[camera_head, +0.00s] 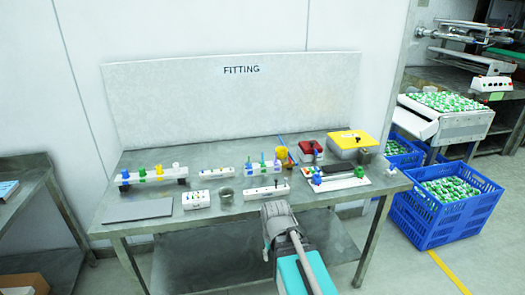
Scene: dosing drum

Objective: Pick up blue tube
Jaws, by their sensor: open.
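Several small blue pieces stand on the metal workbench (165,212). A thin blue line (283,141) shows behind a yellow-orange object. Other blue pieces are at the left rack (124,176) and on the right-hand plate (316,178). I cannot tell which of them is the blue tube. My gripper (274,207) is at the bench's front edge, in front of these racks and apart from the blue pieces. It looks empty; its fingertips are small and hard to make out.
A white block with holes (267,192) lies just beyond my gripper. A flat grey plate (138,210) lies front left. Blue crates (445,220) stand right.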

